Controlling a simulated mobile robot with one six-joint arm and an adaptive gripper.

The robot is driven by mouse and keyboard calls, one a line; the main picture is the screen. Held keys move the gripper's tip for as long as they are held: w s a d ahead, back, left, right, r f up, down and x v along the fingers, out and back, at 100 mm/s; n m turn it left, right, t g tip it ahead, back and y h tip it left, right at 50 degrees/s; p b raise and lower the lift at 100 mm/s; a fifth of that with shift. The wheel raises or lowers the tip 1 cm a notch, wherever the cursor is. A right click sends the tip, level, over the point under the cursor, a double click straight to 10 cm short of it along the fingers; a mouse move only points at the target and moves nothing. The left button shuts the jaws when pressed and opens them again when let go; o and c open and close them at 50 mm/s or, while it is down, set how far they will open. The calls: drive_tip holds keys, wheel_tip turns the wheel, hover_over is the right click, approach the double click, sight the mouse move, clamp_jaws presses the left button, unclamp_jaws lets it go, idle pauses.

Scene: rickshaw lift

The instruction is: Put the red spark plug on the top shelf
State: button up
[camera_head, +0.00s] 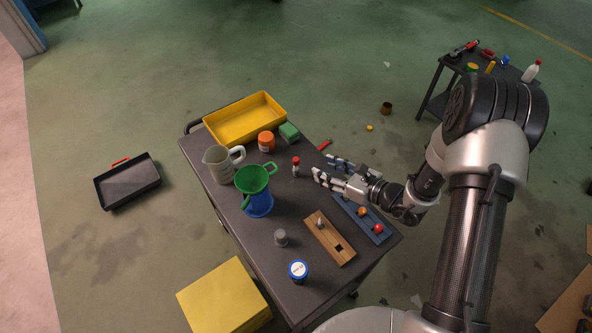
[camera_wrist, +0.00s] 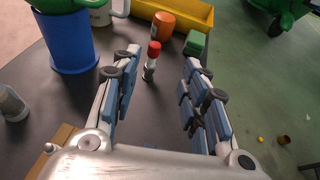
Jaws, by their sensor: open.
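The red spark plug (camera_head: 296,166), with a red top and a pale lower body, stands upright on the dark cart top (camera_head: 300,210). My gripper (camera_head: 321,167) is open and empty, just right of the plug, with its fingers pointing toward it. In the wrist view the plug (camera_wrist: 152,62) shows ahead, between the open fingers (camera_wrist: 162,72) and nearer the left one; it looks beyond the tips and untouched. I cannot tell which surface is the top shelf.
A blue rack (camera_head: 361,218) and wooden block (camera_head: 328,240) lie nearer. A dark side table (camera_head: 439,64) holds several items.

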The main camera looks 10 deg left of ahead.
sight(297, 160)
drive_tip(key=b+x, duration=0.1)
drive_tip(key=x, duration=0.3)
drive_tip(key=b+x, duration=0.1)
drive_tip(key=x, duration=0.3)
drive_tip(key=s+b+x, duration=0.1)
drive_tip(key=x, duration=0.3)
drive_tip(key=shift+a+f, duration=0.15)
drive_tip(key=shift+a, duration=0.05)
drive_tip(key=shift+w+a, duration=0.25)
clamp_jaws()
